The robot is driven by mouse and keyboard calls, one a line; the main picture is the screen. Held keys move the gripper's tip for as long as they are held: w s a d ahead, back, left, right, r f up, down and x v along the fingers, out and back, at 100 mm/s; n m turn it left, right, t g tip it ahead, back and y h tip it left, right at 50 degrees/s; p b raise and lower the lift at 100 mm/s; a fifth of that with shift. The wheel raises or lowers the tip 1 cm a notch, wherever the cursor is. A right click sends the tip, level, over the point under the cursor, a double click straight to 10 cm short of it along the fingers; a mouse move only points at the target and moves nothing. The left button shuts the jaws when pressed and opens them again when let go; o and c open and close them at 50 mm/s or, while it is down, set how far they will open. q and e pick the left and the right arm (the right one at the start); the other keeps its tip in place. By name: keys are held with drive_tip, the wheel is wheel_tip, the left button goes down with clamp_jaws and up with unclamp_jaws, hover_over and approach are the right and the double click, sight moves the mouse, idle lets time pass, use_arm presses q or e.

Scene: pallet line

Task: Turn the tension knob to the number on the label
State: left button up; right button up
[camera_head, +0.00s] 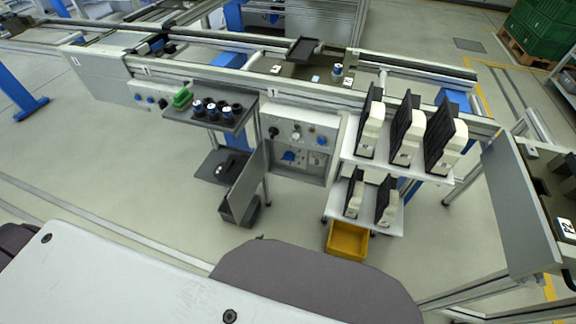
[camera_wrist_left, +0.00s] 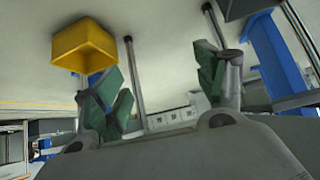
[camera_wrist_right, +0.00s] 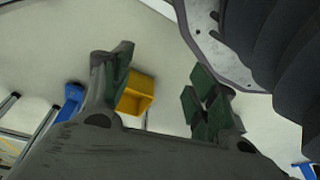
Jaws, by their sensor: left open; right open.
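A grey control box (camera_head: 328,128) hangs under the line's front rail, with its grey door (camera_head: 247,184) swung open to the left. Its upper face carries a black knob (camera_head: 273,132) and small buttons. Below, inside the opening, is a blue knob (camera_head: 288,156) with a small pale plate (camera_head: 317,158) to its right. I cannot tell which knob is the tension knob, and no number is readable. My left gripper (camera_wrist_left: 165,90) is open and empty in the left wrist view. My right gripper (camera_wrist_right: 160,90) is open and empty in the right wrist view. Neither gripper shows clearly in the head view.
A shelf (camera_head: 240,122) with dark cylinders and a green item stands left of the box. A rack (camera_head: 400,174) of black-and-white units stands right, above a yellow bin (camera_head: 347,241). The yellow bin also shows in the left wrist view (camera_wrist_left: 84,46) and right wrist view (camera_wrist_right: 138,94).

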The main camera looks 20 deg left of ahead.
use_arm(q)
drive_tip(key=w+a+r+n+t+b, duration=0.1)
drive_tip(key=w+r+t+b, duration=0.8)
drive_tip(key=w+r+b, duration=0.9)
drive_tip(key=shift+w+a+r+b, duration=0.4)
drive_tip(key=shift+w+r, duration=0.15)
drive_tip(key=shift+w, duration=0.2)
use_arm(e)
drive_tip(key=w+a+r, duration=0.2)
drive_tip(key=w+r, duration=0.1)
drive_tip(key=r, duration=0.3)
drive_tip(key=w+a+r+t+y, duration=0.1)
drive_tip(key=w+a+r, duration=0.1)
drive_tip(key=r, duration=0.5)
drive_tip(key=shift+w+a+t+y, duration=0.2)
drive_tip(key=shift+w+t+y, duration=0.1)
drive_tip(key=shift+w, duration=0.45)
use_arm(q)
drive_tip(key=shift+w, duration=0.15)
use_arm(e)
drive_tip(key=shift+f, duration=0.15)
